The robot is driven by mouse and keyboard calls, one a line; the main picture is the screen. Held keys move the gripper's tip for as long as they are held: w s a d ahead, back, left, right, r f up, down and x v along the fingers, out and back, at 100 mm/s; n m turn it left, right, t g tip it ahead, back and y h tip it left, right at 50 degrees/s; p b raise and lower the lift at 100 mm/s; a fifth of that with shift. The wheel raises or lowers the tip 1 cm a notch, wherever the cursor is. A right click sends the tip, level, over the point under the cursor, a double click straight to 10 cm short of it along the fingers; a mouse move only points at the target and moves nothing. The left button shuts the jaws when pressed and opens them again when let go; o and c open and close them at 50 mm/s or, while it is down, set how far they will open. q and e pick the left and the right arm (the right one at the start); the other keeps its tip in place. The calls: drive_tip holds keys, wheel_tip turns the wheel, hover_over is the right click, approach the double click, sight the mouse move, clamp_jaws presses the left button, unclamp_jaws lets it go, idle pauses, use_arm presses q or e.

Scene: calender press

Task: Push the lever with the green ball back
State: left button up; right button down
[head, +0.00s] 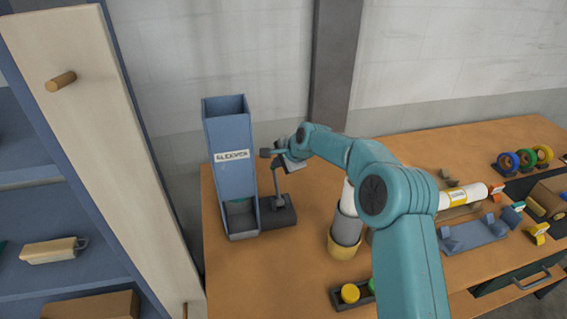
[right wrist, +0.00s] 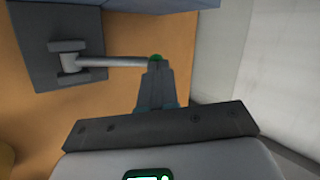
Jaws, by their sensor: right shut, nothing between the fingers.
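The lever (head: 277,182) rises from a dark base block (head: 280,212) on the table, beside the tall blue chute. Its top is hidden by my right gripper (head: 268,153) in the head view. In the right wrist view the grey lever rod (right wrist: 108,62) runs from its pivot on the base to the green ball (right wrist: 155,57). The ball is partly covered by the fingertips of my right gripper (right wrist: 155,70), which are at it and seem to touch it. The right gripper is shut with nothing between its fingers. My left gripper is not in view.
The blue chute (head: 232,180) stands just left of the lever. A grey cylinder (head: 347,228) in a yellow cup and a button box (head: 337,296) stand to the right. A shelf unit (head: 90,130) fills the left. Tape rolls (head: 525,158) lie far right.

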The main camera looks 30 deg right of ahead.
drive_tip(key=shift+w+d+f, duration=0.2)
drive_tip(key=shift+w+f, duration=0.4)
drive_tip(key=shift+w, duration=0.2)
drive_tip(key=s+d+r+p, duration=0.2)
drive_tip(key=s+r+p, duration=0.1)
drive_tip(key=r, duration=0.6)
drive_tip(key=s+d+r+p, duration=0.1)
drive_tip(key=s+r+p, duration=0.2)
drive_tip(key=r, duration=0.6)
drive_tip(key=shift+s+d+r, duration=0.35)
drive_tip(key=shift+s+d, duration=0.05)
drive_tip(key=shift+s, duration=0.4)
drive_tip(key=shift+s, duration=0.2)
